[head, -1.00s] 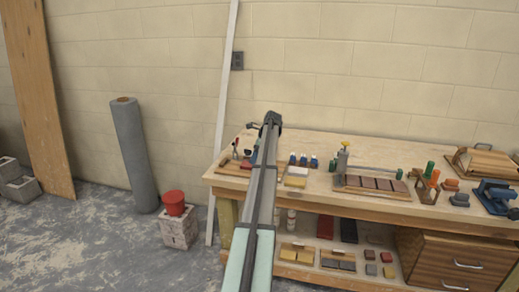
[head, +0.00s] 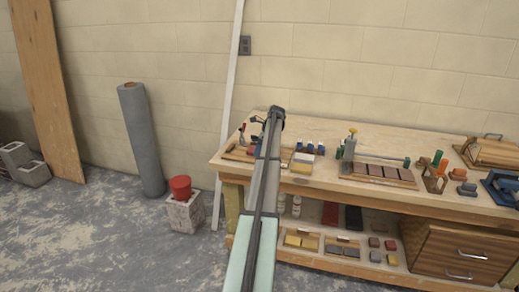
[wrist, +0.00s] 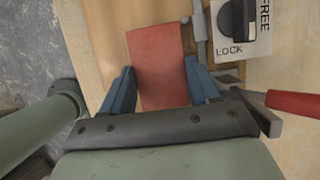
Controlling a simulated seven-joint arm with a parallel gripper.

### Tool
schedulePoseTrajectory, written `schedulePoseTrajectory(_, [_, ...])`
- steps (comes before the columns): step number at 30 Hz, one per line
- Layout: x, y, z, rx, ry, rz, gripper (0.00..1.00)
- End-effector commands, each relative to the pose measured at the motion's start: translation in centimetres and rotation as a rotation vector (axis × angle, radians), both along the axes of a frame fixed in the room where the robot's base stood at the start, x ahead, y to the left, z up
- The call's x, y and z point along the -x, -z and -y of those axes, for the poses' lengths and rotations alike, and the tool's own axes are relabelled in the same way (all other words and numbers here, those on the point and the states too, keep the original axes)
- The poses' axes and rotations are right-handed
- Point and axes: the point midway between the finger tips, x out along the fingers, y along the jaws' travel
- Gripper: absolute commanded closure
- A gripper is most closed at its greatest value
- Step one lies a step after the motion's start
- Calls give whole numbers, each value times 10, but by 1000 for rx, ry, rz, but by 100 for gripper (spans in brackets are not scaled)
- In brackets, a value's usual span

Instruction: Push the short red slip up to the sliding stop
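A grey metal rod and bracket (wrist: 198,28) stand just right of the slip; I cannot tell if this is the sliding stop.
A red handle (wrist: 300,104) is close right of my gripper.

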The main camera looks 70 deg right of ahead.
Motion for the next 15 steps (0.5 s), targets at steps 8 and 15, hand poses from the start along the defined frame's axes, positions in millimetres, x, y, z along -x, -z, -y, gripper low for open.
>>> schedulePoseTrajectory(8, [0, 0, 0, 0, 0, 0, 77])
schedulePoseTrajectory(15, [4, 0, 0, 0, 0, 0, 77])
